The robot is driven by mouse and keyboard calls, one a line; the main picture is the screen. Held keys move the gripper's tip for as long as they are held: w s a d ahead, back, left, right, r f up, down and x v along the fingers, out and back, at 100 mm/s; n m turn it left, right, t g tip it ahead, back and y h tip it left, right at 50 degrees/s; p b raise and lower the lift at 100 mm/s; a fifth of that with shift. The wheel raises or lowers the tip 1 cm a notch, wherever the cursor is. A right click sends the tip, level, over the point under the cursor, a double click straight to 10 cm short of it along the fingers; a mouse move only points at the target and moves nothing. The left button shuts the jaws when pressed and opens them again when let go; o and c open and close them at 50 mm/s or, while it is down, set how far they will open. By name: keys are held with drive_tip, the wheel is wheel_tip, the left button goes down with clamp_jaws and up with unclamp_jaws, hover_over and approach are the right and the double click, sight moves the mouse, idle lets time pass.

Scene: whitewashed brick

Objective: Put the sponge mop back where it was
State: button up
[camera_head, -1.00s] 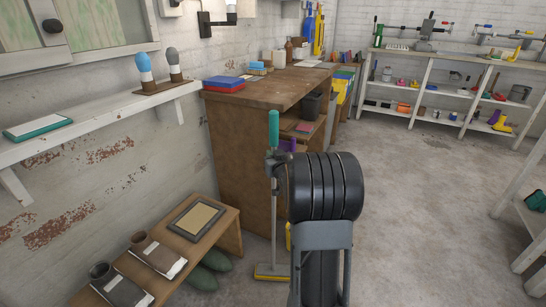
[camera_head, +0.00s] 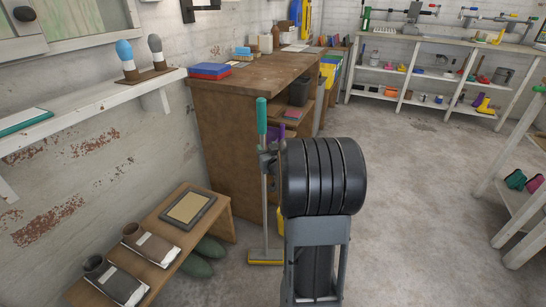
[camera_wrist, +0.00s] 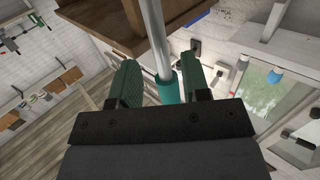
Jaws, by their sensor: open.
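The sponge mop has a teal-green handle grip (camera_head: 262,118), a thin grey pole and a yellow sponge head (camera_head: 265,257) on the floor. It stands upright, close to the end of the brown wooden cabinet. My gripper (camera_head: 268,157) is at the pole just below the grip, mostly hidden behind my dark arm. In the wrist view, the green fingers of my gripper (camera_wrist: 160,63) are apart on either side of the mop's pole (camera_wrist: 153,35), with gaps showing. The teal grip also shows there (camera_wrist: 168,90).
The brown cabinet (camera_head: 228,140) stands just behind the mop. A low wooden bench (camera_head: 222,220) with boots and a frame lies to the left, green shoes under it. A white wall shelf (camera_head: 90,110) is above. The concrete floor to the right is clear.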

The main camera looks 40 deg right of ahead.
drive_tip(key=s+a+f+n+g+y, duration=0.1)
drive_tip(key=s+a+g+y, duration=0.1)
drive_tip(key=s+a+g, duration=0.5)
drive_tip(key=s+a+f+n+g+y, duration=0.2)
drive_tip(key=s+a+g, duration=0.5)
drive_tip(key=s+a, duration=0.6)
drive_tip(key=a+y+p, duration=0.1)
drive_tip(key=a, duration=0.4)
drive_tip(key=shift+s+a+f, duration=0.2)
drive_tip(key=shift+a+f, duration=0.1)
drive_tip(key=w+r+p+v, duration=0.1)
drive_tip(key=w+p+v, duration=0.2)
drive_tip(key=p+v, duration=1.1)
drive_tip(key=w+p+v, duration=0.4)
drive_tip(key=p+v, duration=1)
drive_tip(key=v, duration=0.1)
drive_tip(key=shift+r+t, duration=0.4)
drive_tip(key=shift+r, duration=0.05)
